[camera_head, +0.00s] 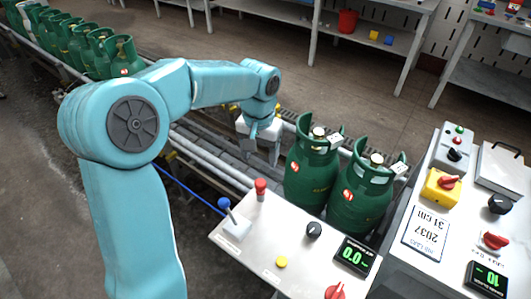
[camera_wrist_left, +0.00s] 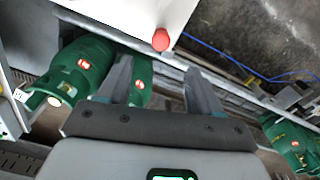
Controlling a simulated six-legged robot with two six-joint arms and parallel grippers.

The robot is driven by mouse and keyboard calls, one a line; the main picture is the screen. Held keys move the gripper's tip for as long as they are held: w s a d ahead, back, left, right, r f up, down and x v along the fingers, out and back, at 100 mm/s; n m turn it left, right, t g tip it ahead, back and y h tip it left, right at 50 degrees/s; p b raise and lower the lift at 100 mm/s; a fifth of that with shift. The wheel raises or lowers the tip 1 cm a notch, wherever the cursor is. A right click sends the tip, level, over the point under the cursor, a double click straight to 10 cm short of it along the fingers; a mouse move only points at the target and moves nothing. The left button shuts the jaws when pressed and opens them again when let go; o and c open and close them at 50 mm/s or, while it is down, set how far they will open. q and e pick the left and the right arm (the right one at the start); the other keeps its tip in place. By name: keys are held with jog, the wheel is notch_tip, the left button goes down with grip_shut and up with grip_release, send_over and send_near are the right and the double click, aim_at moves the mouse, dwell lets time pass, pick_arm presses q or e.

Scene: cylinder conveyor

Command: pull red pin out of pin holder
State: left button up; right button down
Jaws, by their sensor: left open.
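A red pin (camera_head: 261,187) stands upright near the back left of a white control panel (camera_head: 236,262); a small pale collar under it (camera_head: 260,197) looks like its holder. My left gripper (camera_head: 264,150) is above the conveyor, behind the pin and apart from it. In the wrist view, the left gripper (camera_wrist_left: 160,72) has its two fingers spread and nothing between them. The red pin's round top (camera_wrist_left: 161,40) shows just beyond the fingertips, at the panel's edge. The holder is hidden there. My right gripper is not in view.
A blue-knobbed lever (camera_head: 225,204) stands left of the pin. Two green gas cylinders (camera_head: 312,170) (camera_head: 360,190) stand behind the panel. More cylinders (camera_head: 122,55) line the conveyor at far left. A second panel with a yellow switch box (camera_head: 435,190) is at right.

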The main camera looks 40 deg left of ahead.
aim_at(260, 191)
pick_arm(q)
notch_tip(260, 191, down, 15)
jog(key=shift+s+a+f, duration=0.1)
jog(key=shift+s+f, duration=0.05)
jog(key=shift+f, duration=0.5)
grip_shut()
